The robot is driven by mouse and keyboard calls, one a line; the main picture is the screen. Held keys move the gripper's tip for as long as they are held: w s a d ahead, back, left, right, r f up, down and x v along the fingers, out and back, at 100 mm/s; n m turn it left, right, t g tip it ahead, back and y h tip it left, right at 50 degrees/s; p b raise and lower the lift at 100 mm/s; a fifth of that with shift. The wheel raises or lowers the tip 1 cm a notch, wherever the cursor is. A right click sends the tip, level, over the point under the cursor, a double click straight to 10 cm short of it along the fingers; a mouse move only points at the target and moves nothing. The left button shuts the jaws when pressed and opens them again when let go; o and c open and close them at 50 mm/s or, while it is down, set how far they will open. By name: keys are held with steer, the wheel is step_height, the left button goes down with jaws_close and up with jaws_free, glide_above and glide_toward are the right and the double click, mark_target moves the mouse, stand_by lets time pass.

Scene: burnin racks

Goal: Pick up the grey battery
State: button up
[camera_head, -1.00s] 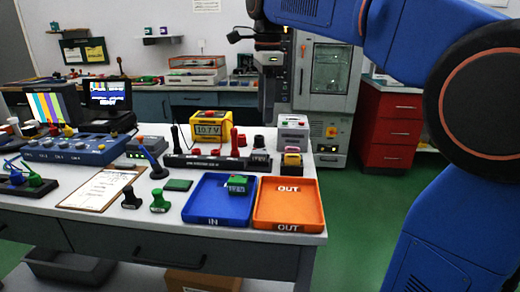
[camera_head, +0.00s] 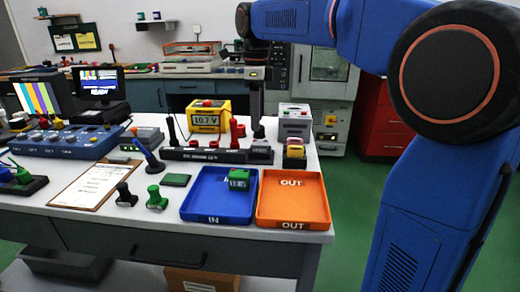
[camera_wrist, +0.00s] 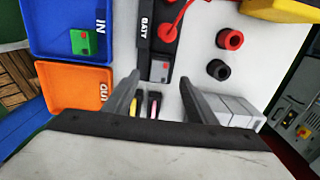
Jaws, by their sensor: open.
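A small grey battery (camera_wrist: 159,71) with a red terminal sits at the end of the black BATT strip (camera_wrist: 145,28) in the wrist view. In the head view the grey battery (camera_head: 261,150) is at the right end of the same black strip (camera_head: 205,154), near the back of the bench. My gripper (camera_wrist: 160,90) is open, with its two fingers spread apart in the wrist view. The battery appears just beyond the fingertips, between their lines, and nothing is held. In the head view my arm reaches over the bench from the right, and its fingertips are not clear.
A blue IN tray (camera_head: 205,208) holds a green battery (camera_head: 239,178). An orange OUT tray (camera_head: 290,212) beside it is empty. A dark, yellow-topped holder (camera_head: 295,152) and a grey box (camera_head: 295,117) stand right of the battery. A yellow meter (camera_head: 210,117) is behind the strip.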

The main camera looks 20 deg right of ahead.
mark_target(260, 143)
step_height(260, 143, down, 2)
steer(key=shift+f, duration=0.1)
steer(key=f, duration=0.1)
steer(key=d+f, duration=0.1)
steer(key=f, duration=0.1)
steer(key=shift+s+f, duration=0.2)
steer(key=shift+f, duration=0.85)
steer(key=c, duration=1.3)
steer(key=shift+r, duration=0.15)
